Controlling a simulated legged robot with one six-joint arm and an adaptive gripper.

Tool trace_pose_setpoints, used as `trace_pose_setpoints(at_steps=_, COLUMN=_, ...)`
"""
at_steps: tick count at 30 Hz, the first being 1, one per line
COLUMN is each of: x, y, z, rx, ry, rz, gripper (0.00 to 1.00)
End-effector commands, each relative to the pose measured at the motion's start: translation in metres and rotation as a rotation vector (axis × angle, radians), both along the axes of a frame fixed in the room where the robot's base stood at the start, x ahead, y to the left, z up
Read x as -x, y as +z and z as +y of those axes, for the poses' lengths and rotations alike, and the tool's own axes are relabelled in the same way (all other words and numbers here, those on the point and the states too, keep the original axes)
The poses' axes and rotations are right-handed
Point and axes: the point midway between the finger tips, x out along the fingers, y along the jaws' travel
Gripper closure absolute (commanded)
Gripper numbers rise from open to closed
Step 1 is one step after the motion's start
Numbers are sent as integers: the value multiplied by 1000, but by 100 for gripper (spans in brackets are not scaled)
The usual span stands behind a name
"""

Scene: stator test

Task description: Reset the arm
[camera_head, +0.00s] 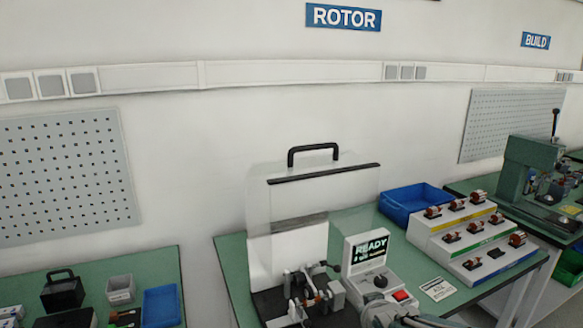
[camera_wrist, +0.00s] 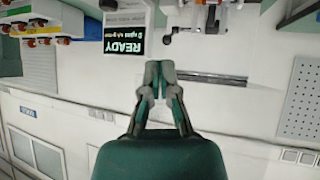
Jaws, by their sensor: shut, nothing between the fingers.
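My gripper (camera_wrist: 158,68) shows in the wrist view, which is upside down. Its fingers are shut together with nothing between them. They are apart from the things around them and point toward the test unit's display. The test unit (camera_head: 370,256) stands on the green table (camera_head: 232,270) in the head view, with a READY screen and a red switch. Its READY screen also shows in the wrist view (camera_wrist: 124,40). Left of it is a test fixture (camera_head: 316,288) with metal clamps, under a raised clear cover (camera_head: 310,190) with a black handle.
A stepped white rack (camera_head: 463,268) holds several small copper-wound parts. A blue bin (camera_head: 392,208) sits behind it. A green machine (camera_head: 530,165) stands at the far right. A left table holds a blue tray (camera_head: 161,307) and boxes.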

Motion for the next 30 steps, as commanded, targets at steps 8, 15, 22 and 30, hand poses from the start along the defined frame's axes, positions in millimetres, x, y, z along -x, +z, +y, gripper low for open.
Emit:
trace_pose_setpoints(at_steps=8, x=88, y=40, z=-10, rx=-23, ry=-96, rz=187, gripper=100)
trace_pose_setpoints(at_steps=15, x=173, y=56, z=-6, rx=-71, ry=-130, rz=357, gripper=100)
trace_pose_setpoints(at_steps=22, x=208, y=57, z=-2, rx=-93, ry=-131, rz=435, gripper=100)
trace_pose_setpoints(at_steps=30, x=208, y=57, z=-2, rx=-92, ry=-131, rz=438, gripper=100)
